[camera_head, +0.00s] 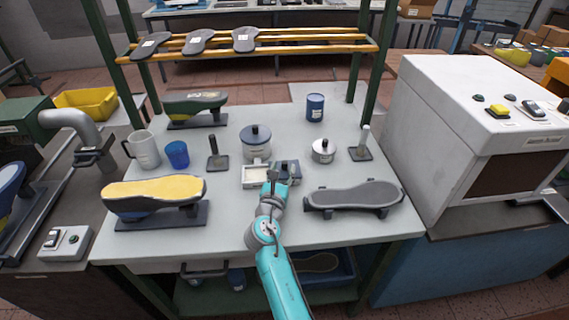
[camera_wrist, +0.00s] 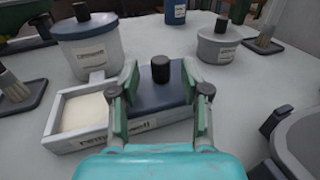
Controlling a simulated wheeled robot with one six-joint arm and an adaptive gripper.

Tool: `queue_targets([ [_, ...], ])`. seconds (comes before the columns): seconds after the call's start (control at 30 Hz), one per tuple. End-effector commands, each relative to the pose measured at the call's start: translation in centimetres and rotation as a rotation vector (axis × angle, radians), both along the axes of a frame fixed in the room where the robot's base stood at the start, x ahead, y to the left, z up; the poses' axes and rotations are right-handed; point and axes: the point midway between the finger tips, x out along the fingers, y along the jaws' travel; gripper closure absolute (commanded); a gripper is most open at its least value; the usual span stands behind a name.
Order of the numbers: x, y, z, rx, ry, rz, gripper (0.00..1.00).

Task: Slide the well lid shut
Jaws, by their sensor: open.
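The well (camera_head: 254,186) is a small grey rectangular box in the middle of the table. It also shows in the wrist view (camera_wrist: 75,142), with a label on its front. Its left part is uncovered and shows a cream filling (camera_wrist: 84,112). The dark blue lid (camera_head: 292,170) covers the right part. In the wrist view the lid (camera_wrist: 152,97) carries a black upright knob (camera_wrist: 160,69). My gripper (camera_wrist: 160,76) is open, with one finger on each side of the knob and visible gaps between. The lid's right end is partly hidden by my right finger.
A lidded grey pot (camera_head: 257,147) stands close behind the well. A smaller pot (camera_head: 323,151) and a brush on a stand (camera_head: 361,148) are at the right. A grey sole on a stand (camera_head: 355,195) lies front right, a yellow one (camera_head: 155,191) front left.

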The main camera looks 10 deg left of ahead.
Motion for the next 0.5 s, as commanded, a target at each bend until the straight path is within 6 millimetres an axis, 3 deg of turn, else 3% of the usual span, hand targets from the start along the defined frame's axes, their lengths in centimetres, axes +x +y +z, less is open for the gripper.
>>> queue_targets([
  [0.2,2.6,-0.1,0.0,0.001,0.0,0.0,0.53],
  [0.5,3.3,-0.2,0.0,0.0,0.001,-0.001,0.53],
])
